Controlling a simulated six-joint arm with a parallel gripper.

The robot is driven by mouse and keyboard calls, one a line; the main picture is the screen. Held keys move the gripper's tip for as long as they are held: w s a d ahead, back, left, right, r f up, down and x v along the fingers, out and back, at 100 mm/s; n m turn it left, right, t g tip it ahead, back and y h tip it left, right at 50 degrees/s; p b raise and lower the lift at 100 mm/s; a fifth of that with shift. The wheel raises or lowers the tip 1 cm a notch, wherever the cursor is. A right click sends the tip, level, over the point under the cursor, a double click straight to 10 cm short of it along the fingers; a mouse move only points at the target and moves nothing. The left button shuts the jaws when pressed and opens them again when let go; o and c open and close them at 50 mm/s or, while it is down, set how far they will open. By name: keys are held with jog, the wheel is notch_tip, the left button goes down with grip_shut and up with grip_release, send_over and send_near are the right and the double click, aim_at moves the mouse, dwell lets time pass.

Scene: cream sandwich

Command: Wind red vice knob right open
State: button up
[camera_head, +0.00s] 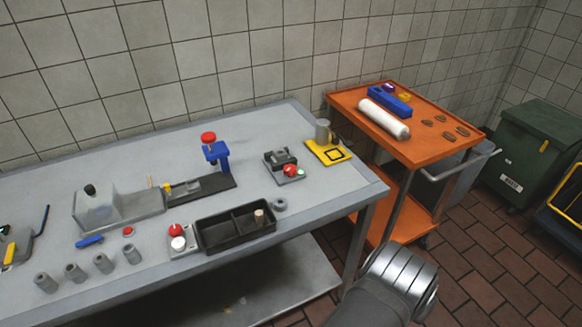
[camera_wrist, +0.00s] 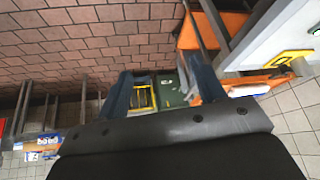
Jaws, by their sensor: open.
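A small grey vice (camera_head: 280,158) sits on a dark base on the grey table, right of centre in the head view. A red knob (camera_head: 290,170) is at its front, with a bit of green beside it. The gap between the vice jaws is too small to judge. My gripper (camera_wrist: 160,88) shows in the wrist view as two dark blue fingers, apart and with nothing between them. It points at the floor and the bins, away from the vice. In the head view only part of my arm shows, at the table's front right, well clear of the vice.
A blue press (camera_head: 216,153) with a red top stands left of the vice. A black two-part tray (camera_head: 226,231) lies in front, a yellow plate (camera_head: 340,157) with a grey cylinder to the right. An orange cart (camera_head: 440,148) stands beside the table (camera_head: 330,202).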

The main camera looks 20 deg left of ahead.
jog(key=w+d+r+m+t, duration=0.1)
jog(key=w+d+r+m, duration=0.15)
jog(key=w+m, duration=0.4)
jog(key=w+d+r+m+t+y, duration=0.1)
jog(key=w+d+r+m, duration=0.2)
jog(key=w, duration=0.6)
jog(key=w+d+r+m+t, duration=0.1)
jog(key=w+r+m, duration=0.3)
jog(key=w, duration=0.4)
jog(key=w+a+f+m+y, duration=0.2)
jog(key=w+a, duration=0.2)
jog(key=w, duration=0.5)
jog(key=m+g+y, duration=0.3)
jog(key=g, duration=0.3)
send_near(291, 168)
jog(key=x, duration=0.8)
jog(key=shift+f, duration=0.2)
